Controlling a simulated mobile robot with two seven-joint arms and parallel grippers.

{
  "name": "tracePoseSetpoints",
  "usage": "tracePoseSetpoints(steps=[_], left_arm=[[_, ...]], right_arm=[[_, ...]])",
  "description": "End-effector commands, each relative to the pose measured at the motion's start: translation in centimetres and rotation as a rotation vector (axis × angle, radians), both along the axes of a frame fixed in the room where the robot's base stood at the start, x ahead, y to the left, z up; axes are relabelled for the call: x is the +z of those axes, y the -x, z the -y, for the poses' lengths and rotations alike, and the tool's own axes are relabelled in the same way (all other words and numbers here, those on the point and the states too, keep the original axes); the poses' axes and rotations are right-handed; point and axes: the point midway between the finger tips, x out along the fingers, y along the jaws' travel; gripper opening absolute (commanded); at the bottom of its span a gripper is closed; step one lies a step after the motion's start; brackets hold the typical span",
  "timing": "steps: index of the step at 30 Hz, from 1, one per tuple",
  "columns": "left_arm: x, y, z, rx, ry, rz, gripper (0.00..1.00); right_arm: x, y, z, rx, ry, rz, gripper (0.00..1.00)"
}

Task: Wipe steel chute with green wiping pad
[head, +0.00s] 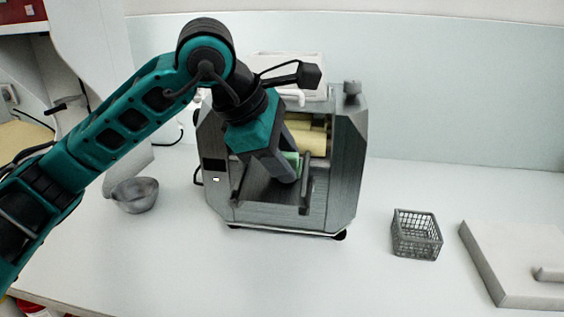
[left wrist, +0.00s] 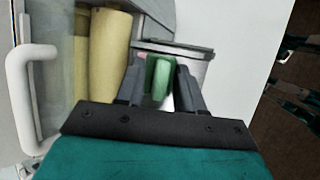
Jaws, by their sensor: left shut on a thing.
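The cream mill (head: 345,185) is a grey steel machine with tan rollers (head: 313,138) at its opening, standing on the white counter. Its steel chute (head: 262,190) slopes out at the front between two side walls. My left gripper (head: 291,170) reaches down over the chute and is shut on the green wiping pad (head: 292,158). In the left wrist view the pad (left wrist: 159,77) sits between the two fingers, with the rollers (left wrist: 106,55) to its left. Whether the pad touches the chute cannot be told. The right gripper is not in view.
A grey bowl (head: 135,195) stands left of the mill. A wire basket (head: 416,234) and a pale board (head: 515,262) lie to the right. A white handle (left wrist: 25,95) shows at the left of the wrist view. The counter in front of the mill is clear.

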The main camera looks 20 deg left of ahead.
Motion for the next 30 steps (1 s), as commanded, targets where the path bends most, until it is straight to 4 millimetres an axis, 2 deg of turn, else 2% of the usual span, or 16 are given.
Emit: tracePoseSetpoints(steps=[3, 10, 30], left_arm=[[0.4, -0.9, -0.2, 0.0, 0.0, 0.0, 0.13], [0.0, -1.0, -0.3, 0.0, -0.001, 0.001, 0.13], [-1.8, 2.9, 0.7, -0.003, -0.004, -0.004, 0.13]], right_arm=[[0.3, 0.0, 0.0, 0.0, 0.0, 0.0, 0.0], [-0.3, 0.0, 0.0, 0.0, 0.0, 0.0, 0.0], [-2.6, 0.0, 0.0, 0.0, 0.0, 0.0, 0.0]])
